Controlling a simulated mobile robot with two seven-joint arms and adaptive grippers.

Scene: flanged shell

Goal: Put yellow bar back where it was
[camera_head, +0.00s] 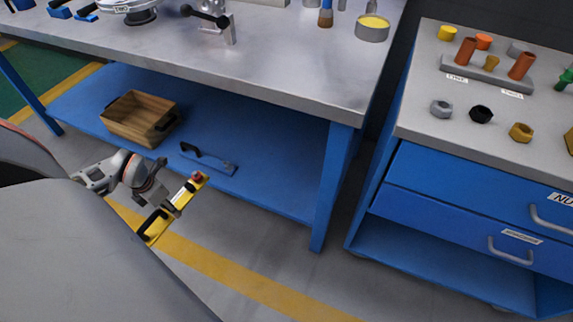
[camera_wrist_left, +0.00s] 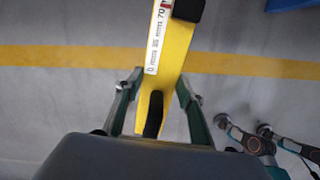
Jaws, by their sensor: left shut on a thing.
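The yellow bar (camera_head: 186,193) is held in my left gripper (camera_head: 173,207), in front of the bench and above the floor. The bar is tilted in the head view, with a red part at its upper end and a black handle near its lower end. In the left wrist view the bar (camera_wrist_left: 174,50) runs up between the two fingers of my left gripper (camera_wrist_left: 160,88). It has a white printed label, a black end at the top and a black part near the palm. The fingers are closed on its sides.
The blue lower shelf (camera_head: 265,160) holds a wooden crate (camera_head: 140,118) and a blue plate with a black handle (camera_head: 208,158). The shelf is bare to their right. The metal benchtop (camera_head: 280,70) is above. A blue drawer cabinet (camera_head: 450,200) stands at right.

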